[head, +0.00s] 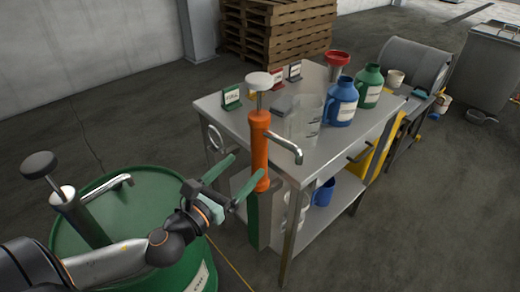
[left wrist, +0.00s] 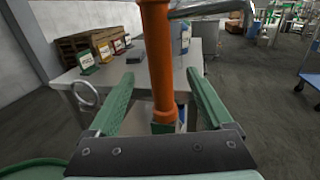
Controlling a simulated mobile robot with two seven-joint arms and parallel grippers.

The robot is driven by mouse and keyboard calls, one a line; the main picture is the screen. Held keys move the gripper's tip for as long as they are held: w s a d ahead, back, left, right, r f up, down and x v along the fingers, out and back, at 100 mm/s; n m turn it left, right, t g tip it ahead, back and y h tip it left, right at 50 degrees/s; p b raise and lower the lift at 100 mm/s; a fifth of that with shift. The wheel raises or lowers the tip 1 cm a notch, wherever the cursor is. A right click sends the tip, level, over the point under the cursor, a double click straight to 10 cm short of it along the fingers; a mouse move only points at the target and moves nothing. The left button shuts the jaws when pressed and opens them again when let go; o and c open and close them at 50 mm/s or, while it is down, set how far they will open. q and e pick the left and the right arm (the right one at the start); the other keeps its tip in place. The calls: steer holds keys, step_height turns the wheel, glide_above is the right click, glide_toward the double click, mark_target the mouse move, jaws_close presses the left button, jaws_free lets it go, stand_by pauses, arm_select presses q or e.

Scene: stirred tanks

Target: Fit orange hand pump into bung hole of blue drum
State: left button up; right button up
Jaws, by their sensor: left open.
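The orange hand pump (head: 260,150) stands upright at the table's near left corner, with a pale round handle on top and a grey spout to the right. A dark green post (head: 252,215) shows below it; I cannot tell what bears the pump. My left gripper (head: 249,167) is open, its green fingers on either side of the pump's lower body. In the left wrist view the orange body (left wrist: 159,60) stands between the open fingers (left wrist: 159,74), with gaps at both sides. I do not see a blue drum. My right gripper is not in view.
A green drum (head: 135,212) with a grey pump (head: 80,215) stands at the left. The steel table (head: 222,112) carries a clear beaker (head: 306,118), a blue jug (head: 342,102), a green jug (head: 369,86) and small signs. Pallets (head: 278,30) stand behind.

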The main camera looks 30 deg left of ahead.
mark_target(265, 146)
arm_select(q)
steer(key=w, duration=1)
steer(key=shift+d, duration=0.35)
jaws_close()
stand_by(0.3)
steer(key=c, duration=0.6)
jaws_free()
steer(key=c, duration=0.6)
